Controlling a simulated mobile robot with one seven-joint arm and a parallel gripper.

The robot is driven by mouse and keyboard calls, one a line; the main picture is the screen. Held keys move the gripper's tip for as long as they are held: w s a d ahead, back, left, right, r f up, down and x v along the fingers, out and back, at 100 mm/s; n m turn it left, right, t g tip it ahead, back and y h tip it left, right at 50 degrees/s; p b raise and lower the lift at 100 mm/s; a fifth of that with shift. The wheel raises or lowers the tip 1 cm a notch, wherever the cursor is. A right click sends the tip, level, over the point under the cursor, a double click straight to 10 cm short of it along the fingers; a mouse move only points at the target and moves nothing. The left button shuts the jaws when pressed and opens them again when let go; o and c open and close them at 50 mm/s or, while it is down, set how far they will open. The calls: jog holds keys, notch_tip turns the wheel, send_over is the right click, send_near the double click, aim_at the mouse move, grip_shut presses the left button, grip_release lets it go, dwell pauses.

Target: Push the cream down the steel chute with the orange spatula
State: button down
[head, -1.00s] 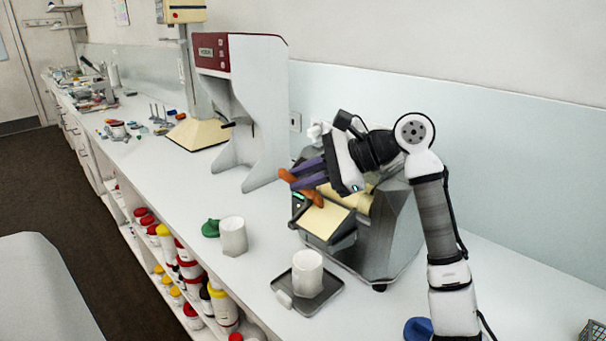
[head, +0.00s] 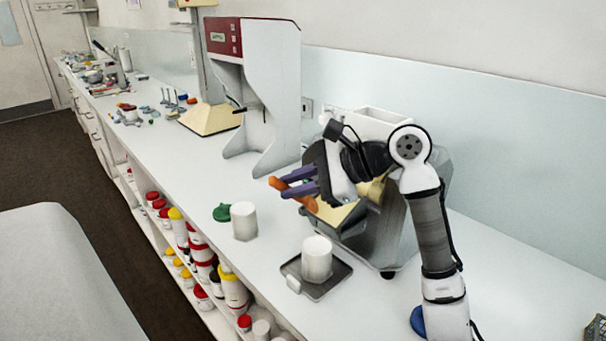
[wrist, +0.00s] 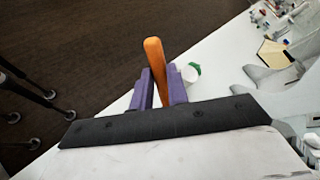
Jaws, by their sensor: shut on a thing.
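The orange spatula (head: 279,184) is held between the purple fingers of my gripper (head: 300,182). One orange end sticks out past the fingers to the left, and another orange part (head: 309,204) shows below them. In the wrist view the spatula (wrist: 154,62) points up between the two fingers (wrist: 161,90). My gripper is in front of the grey mill (head: 385,235), above its chute. Cream (head: 335,214) shows on the chute, partly hidden by my gripper. A white jar (head: 317,260) stands on a dark square plate (head: 335,279) below the chute.
Another white jar (head: 243,221) stands next to a green lid (head: 222,212) on the white counter (head: 200,180). A tall white machine with a red panel (head: 224,37) stands behind. A blue lid (head: 417,321) lies near my arm's base. Shelves below hold several jars.

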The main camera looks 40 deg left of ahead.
jog(key=shift+s+f, duration=0.1)
jog(key=shift+s, duration=0.2)
jog(key=shift+p, duration=0.6)
jog(key=shift+w, duration=0.1)
jog(key=shift+w+r+p, duration=1.2)
jog(key=shift+w+p, duration=0.65)
jog(key=shift+w, duration=0.9)
jog(key=shift+s+d+f, duration=0.2)
jog(key=shift+s+d, duration=0.35)
jog(key=shift+d, duration=0.2)
jog(key=shift+s+d+f, duration=0.25)
jog(key=shift+s+d, duration=0.25)
jog(key=shift+d, duration=0.2)
jog(key=shift+s+d+f, duration=0.2)
jog(key=shift+s+d, duration=0.35)
jog(key=shift+d, duration=0.2)
jog(key=shift+s, duration=0.1)
